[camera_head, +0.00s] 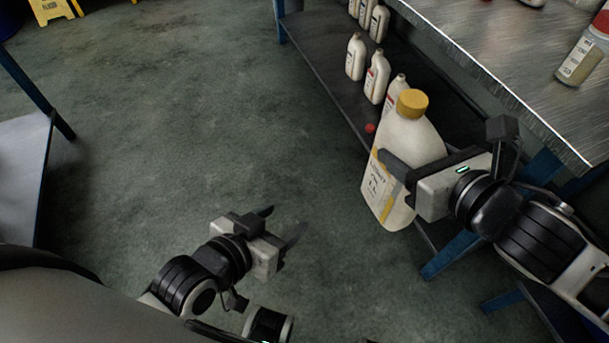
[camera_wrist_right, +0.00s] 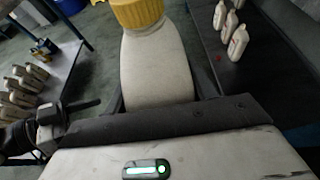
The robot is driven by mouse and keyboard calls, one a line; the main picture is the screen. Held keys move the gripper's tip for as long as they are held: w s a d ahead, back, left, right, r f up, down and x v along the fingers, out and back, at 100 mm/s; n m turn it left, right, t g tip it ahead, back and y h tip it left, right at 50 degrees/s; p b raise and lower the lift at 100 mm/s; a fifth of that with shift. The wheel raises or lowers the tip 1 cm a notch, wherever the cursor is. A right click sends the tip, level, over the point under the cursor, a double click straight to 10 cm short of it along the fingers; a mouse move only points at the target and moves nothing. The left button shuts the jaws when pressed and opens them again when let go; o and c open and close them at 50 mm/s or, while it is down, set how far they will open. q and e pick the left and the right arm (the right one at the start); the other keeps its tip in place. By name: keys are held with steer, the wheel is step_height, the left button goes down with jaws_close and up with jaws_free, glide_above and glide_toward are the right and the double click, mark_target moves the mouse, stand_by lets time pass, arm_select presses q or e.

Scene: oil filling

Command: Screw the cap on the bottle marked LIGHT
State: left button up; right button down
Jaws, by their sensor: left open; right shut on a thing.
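The large cream bottle (camera_head: 408,140) has a label (camera_head: 380,192) whose print I can only partly read, possibly LIGHT. It is upright with a slight tilt and held in the air in front of the metal table. A yellow cap (camera_head: 412,103) sits on its neck; I cannot tell how tightly. My right gripper (camera_head: 398,172) is shut around the bottle's body, below the cap. In the right wrist view the bottle (camera_wrist_right: 158,70) and cap (camera_wrist_right: 137,12) rise beyond the fingers. My left gripper (camera_head: 281,222) is open and empty, lower left of the bottle, over the floor.
A metal table (camera_head: 500,60) stands at the right, with a red-capped bottle (camera_head: 583,55) on it. Its lower shelf (camera_head: 318,75) holds several white bottles (camera_head: 356,57) and a small red item (camera_head: 370,128). Another table (camera_head: 22,165) is at the left. The floor between is clear.

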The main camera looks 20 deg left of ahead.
steer(key=w+d+r+m+t+h, duration=0.1)
steer(key=d+m+h, duration=0.3)
steer(key=d, duration=0.3)
steer(key=d+m+t+h, duration=0.2)
steer(key=d+m+h, duration=0.2)
steer(key=d, duration=0.3)
steer(key=shift+w+r+h, duration=0.35)
steer(key=shift+r+h, duration=0.05)
